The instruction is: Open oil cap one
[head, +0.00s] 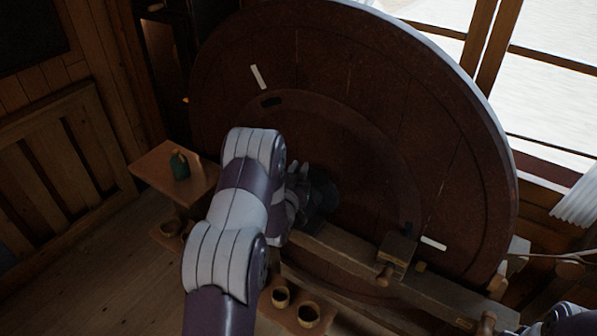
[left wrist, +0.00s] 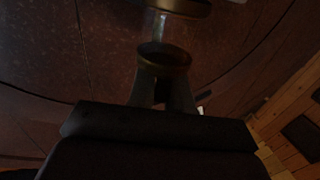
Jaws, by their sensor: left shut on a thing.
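My left gripper (head: 303,180) reaches in front of the big dark wooden wheel, beside its dark hub (head: 322,192). My own arm covers part of this area, and the oil cap cannot be made out in the head view. In the left wrist view my left gripper (left wrist: 163,92) is shut on a round, dark brass-coloured piece, seemingly the oil cap (left wrist: 165,55). A short stem and a second round brass-coloured piece (left wrist: 185,5) show beyond it. Whether the cap is loose or seated cannot be told. My right gripper is out of view; only part of my right arm shows at the lower right.
The large wheel (head: 350,75) fills the middle. A wooden beam (head: 345,250) with a block (head: 397,248) runs below the hub. A green bottle (head: 179,164) stands on a small wooden shelf (head: 150,170) at left. Small cups (head: 308,314) sit below. Open floor lies at lower left.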

